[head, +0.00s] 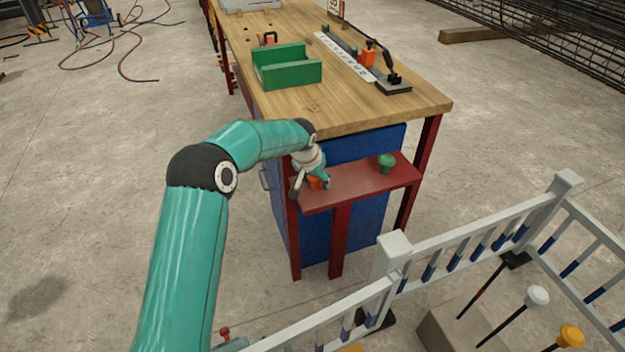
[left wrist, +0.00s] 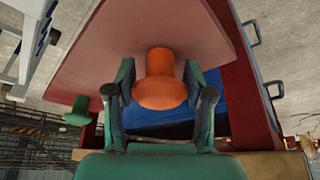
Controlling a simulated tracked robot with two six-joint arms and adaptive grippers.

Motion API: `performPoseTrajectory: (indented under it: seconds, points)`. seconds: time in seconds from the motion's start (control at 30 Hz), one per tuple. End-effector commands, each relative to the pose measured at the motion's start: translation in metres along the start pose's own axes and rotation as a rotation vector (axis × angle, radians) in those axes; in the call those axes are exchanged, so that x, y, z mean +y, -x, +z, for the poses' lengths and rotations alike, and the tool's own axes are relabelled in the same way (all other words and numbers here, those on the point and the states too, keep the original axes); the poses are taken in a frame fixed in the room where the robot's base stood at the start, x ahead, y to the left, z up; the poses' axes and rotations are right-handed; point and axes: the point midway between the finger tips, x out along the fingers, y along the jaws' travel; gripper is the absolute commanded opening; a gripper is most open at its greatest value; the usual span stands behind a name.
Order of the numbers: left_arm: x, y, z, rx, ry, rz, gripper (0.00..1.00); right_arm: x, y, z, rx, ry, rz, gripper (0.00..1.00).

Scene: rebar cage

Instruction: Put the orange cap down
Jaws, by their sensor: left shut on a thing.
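The orange cap (head: 315,183) is at the left end of the red shelf (head: 345,187) on the side of the workbench. My left gripper (head: 313,182) is shut on it and partly hides it in the head view. In the left wrist view the orange cap (left wrist: 160,82) sits between the two fingers (left wrist: 160,98), with its rounded end towards the camera. Its narrower stem points at the shelf surface (left wrist: 110,50). I cannot tell whether the stem touches the shelf. My right gripper is not in view.
A green cap (head: 386,163) stands on the right part of the shelf. The middle of the shelf is clear. A green bin (head: 287,72) and tools are on the wooden benchtop (head: 330,112) above. A white railing (head: 460,232) stands in front of the bench.

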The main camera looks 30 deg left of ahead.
Motion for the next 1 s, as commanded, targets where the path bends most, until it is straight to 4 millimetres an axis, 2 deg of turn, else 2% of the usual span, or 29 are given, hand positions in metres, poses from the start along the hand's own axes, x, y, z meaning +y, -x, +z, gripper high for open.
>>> performPoseTrajectory:
  seconds: [0.4, 0.43, 0.57, 0.87, 1.0]
  points:
    - [-0.0007, -0.0069, 0.0029, 0.001, 0.001, 0.000, 0.34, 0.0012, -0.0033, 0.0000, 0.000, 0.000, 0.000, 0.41]
    - [-0.0007, -0.0054, 0.0022, 0.001, 0.001, 0.000, 0.58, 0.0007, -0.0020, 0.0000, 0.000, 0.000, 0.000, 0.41]
    - [-0.0008, -0.0052, 0.0022, 0.001, 0.001, 0.000, 0.78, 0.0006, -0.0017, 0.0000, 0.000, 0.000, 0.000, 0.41]
    - [-0.0011, -0.0043, 0.0020, 0.001, 0.002, 0.000, 0.78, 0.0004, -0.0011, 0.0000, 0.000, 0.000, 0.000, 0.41]
    - [-0.0013, 0.0029, 0.0008, 0.003, 0.002, -0.001, 0.78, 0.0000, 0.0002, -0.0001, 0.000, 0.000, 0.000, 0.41]
